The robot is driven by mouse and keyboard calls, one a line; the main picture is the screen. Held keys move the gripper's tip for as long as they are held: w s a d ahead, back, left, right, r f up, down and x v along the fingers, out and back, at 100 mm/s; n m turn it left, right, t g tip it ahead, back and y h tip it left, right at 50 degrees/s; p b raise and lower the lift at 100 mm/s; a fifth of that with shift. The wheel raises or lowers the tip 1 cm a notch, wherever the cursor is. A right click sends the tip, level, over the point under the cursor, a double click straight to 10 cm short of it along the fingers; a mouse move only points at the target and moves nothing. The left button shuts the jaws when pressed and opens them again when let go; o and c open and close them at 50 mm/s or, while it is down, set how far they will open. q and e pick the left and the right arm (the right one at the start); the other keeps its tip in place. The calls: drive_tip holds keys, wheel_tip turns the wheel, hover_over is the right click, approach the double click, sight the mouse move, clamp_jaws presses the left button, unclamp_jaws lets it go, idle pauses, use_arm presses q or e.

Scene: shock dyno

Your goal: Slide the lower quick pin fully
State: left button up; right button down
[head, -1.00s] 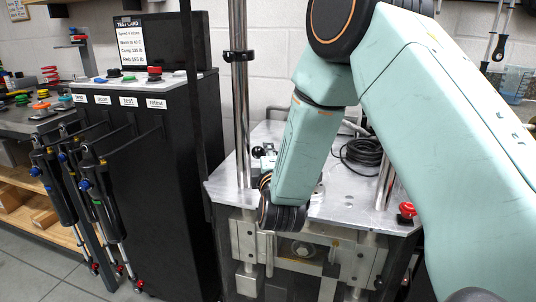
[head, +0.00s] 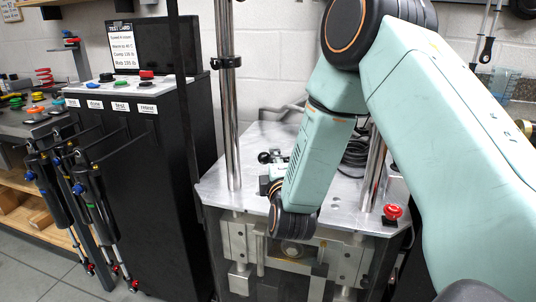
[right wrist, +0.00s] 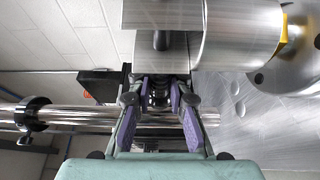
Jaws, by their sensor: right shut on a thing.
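In the right wrist view, the two purple-padded fingers of my right gripper (right wrist: 160,88) close around a small dark part (right wrist: 158,98), which I take to be the lower quick pin's handle. It sits just in front of a steel block and a large steel cylinder (right wrist: 225,35). How far the pin is in its hole is hidden. In the head view my right forearm and wrist cover most of the grip, low over the dyno's plate. A black ball knob (head: 263,157) shows left of the forearm. My left gripper is out of view.
The dyno's metal top plate (head: 222,190) carries upright steel columns (head: 231,110) close to my right arm. A red stop button (head: 392,212) stands at the plate's right corner. A black cabinet (head: 160,190) with shocks hanging on its side stands left.

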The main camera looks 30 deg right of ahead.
drive_tip(key=shift+d, duration=0.1)
drive_tip(key=c, duration=1.3)
unclamp_jaws()
drive_tip(key=shift+c, duration=0.2)
drive_tip(key=shift+o, duration=0.6)
drive_tip(key=v, duration=1.2)
